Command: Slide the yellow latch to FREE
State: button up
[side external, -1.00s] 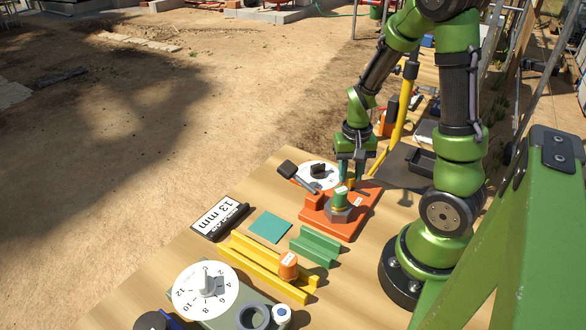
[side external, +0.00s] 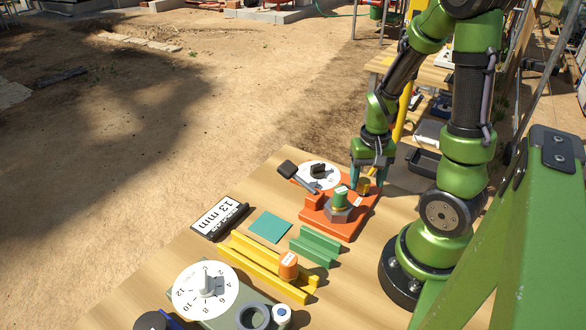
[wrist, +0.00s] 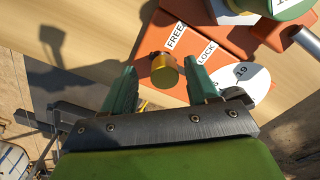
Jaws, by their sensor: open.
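The yellow latch (side external: 363,186) is a round brass-coloured knob at the right rear edge of the orange base (side external: 345,229). In the wrist view the latch knob (wrist: 165,72) stands beside the white FREE label (wrist: 175,36), with the LOCK label (wrist: 207,53) further right. My gripper (side external: 367,186) is over that edge of the base. In the wrist view my open gripper (wrist: 159,70) has the knob between its two green fingers. The knob is close to the right finger, with a gap to the left one. Whether the right finger touches it is unclear.
On the base are a green-topped hex part (side external: 340,199) and a black-tipped lever (side external: 299,175), with a white dial (side external: 322,176) close behind. A green channel (side external: 315,246), yellow rails (side external: 268,268) and a 13 mm display (side external: 218,217) are nearer the camera.

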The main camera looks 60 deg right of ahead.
aim_at(366, 181)
notch_tip(366, 181, up, 17)
dwell(0.5)
jog(key=w+a+r+n+t+y, duration=0.1)
jog(key=w+a+n+t, duration=0.1)
jog(key=a, duration=0.7)
jog(key=w+a+r+n+t+y, duration=0.1)
jog(key=a+n+t, duration=0.3)
jog(key=a, duration=0.5)
jog(key=shift+w+a+r+t, duration=0.3)
jog(key=shift+w+r+t, duration=0.3)
jog(key=shift+w+r, duration=0.15)
